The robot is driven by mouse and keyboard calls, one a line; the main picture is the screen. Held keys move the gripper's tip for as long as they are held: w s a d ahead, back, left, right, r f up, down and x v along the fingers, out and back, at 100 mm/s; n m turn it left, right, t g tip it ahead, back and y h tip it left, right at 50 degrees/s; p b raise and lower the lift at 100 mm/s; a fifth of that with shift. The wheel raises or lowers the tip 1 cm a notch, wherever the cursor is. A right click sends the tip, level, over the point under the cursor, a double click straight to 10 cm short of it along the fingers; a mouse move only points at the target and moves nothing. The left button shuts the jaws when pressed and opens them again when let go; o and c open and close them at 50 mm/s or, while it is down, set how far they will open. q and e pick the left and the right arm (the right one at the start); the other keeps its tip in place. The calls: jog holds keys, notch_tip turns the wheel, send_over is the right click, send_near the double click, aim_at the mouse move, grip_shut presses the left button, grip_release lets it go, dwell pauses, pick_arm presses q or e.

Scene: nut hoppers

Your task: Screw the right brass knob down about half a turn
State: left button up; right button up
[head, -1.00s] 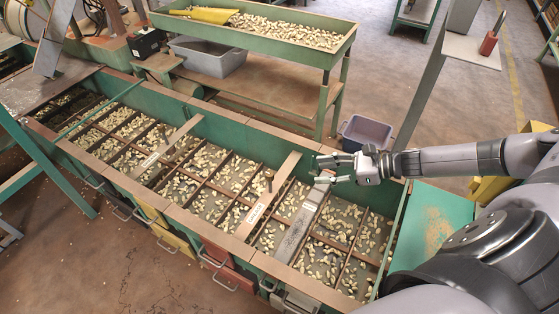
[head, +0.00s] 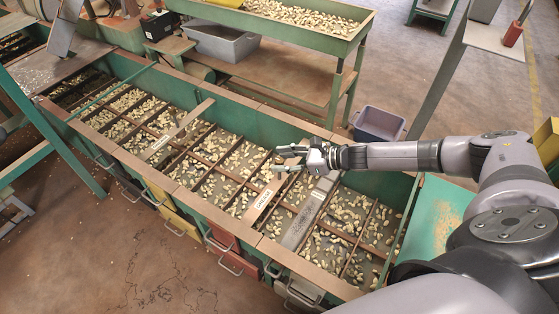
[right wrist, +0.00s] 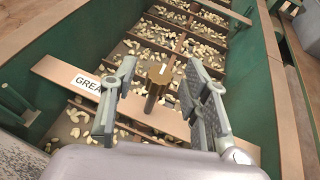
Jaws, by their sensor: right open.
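The brass knob (right wrist: 157,74) stands upright on a post above a brown slat (right wrist: 60,75) with a white label beginning "GREA" in the right wrist view. My right gripper (right wrist: 161,68) is open, with one finger on each side of the knob and gaps visible between them. In the head view my right gripper (head: 280,159) is over the slat in the hopper, and its fingers largely cover the knob. The labelled part of the slat (head: 262,205) shows below it. My left gripper is not in view.
The green hopper (head: 190,205) is divided into compartments of nuts. A grey slat (head: 310,215) lies right of the brown one, another (head: 180,130) to the left. A raised green tray (head: 345,45) and a grey-violet bin (head: 378,123) stand behind.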

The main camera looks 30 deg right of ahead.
jog(key=shift+w+a+f, duration=0.25)
jog(key=shift+w+a, duration=0.25)
jog(key=shift+c, duration=0.2)
grip_shut()
